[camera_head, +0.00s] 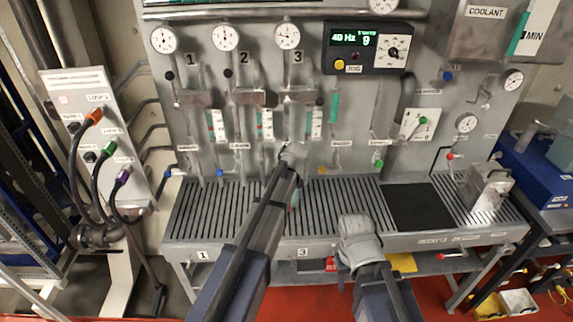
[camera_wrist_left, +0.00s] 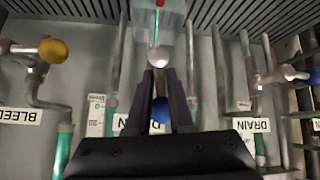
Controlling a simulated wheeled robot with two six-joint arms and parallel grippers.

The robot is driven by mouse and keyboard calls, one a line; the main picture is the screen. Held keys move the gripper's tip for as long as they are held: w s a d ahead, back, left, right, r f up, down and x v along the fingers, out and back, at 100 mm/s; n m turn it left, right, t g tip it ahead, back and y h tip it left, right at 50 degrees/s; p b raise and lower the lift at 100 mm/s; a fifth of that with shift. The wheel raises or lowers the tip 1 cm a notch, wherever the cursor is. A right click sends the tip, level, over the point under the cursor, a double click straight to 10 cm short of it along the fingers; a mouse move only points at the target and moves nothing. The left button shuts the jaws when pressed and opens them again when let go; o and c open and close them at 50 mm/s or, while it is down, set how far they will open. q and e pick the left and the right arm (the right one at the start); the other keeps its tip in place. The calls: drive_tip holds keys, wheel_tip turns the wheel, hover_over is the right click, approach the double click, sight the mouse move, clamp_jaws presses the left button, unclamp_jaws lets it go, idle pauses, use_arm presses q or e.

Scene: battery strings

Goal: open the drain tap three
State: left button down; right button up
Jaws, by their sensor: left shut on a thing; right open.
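My left gripper (camera_head: 286,156) reaches the wall panel under column 3, and its arm hides drain tap three in the head view. In the left wrist view the left gripper (camera_wrist_left: 162,98) has its two dark fingers closed around the tap's blue handle (camera_wrist_left: 160,112). A pale round end (camera_wrist_left: 158,57) shows just beyond the fingertips. The label behind the fingers is mostly covered. How far the tap is turned cannot be told. My right gripper (camera_head: 358,238) is open and empty in front of the bench edge.
A slatted bench (camera_head: 340,208) runs below the panel. A clear container (camera_wrist_left: 172,15) stands by the slats. A yellow bleed knob (camera_wrist_left: 53,50) and another blue drain handle (camera_wrist_left: 312,76) flank the held tap. A control box (camera_head: 364,48) hangs above.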

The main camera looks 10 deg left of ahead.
use_arm(q)
drive_tip(key=shift+w+r+m+y, duration=0.25)
drive_tip(key=shift+w+m+y, duration=0.05)
drive_tip(key=shift+w+y, duration=0.15)
idle(0.3)
drive_tip(key=c, duration=1)
unclamp_jaws()
drive_tip(key=shift+o, duration=0.4)
drive_tip(key=shift+f, duration=0.1)
drive_tip(key=shift+s+d, duration=0.1)
drive_tip(key=shift+s, duration=0.1)
drive_tip(key=p+v, duration=0.5)
drive_tip(key=v, duration=0.2)
drive_tip(key=shift+d+r, duration=0.2)
drive_tip(key=shift+r, duration=0.1)
